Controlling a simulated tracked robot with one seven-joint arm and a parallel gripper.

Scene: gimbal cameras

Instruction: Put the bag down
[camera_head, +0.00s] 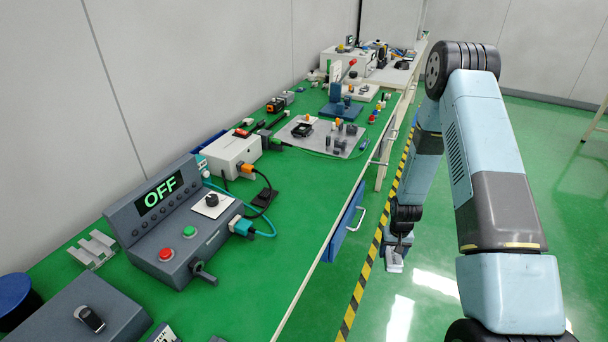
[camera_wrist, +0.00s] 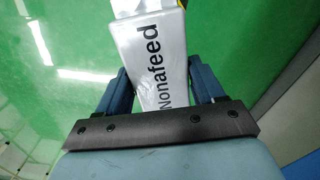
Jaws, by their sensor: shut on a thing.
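The gripper is shut on the bag. In the head view my gripper (camera_head: 396,245) hangs low at the right of the bench, with the pale bag (camera_head: 394,262) small at its lower end. Gripper and bag are apart from the green bench top (camera_head: 262,275), over the aisle side. The bag's far end is cut off in the wrist view.
A grey control box reading "OFF" (camera_head: 160,197) stands on the bench, with a white box (camera_head: 232,153) behind it. A blue drawer (camera_head: 343,222) sticks out of the bench's right side. Yellow-black tape (camera_head: 363,277) marks the green floor. Some bare bench top lies along its front edge.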

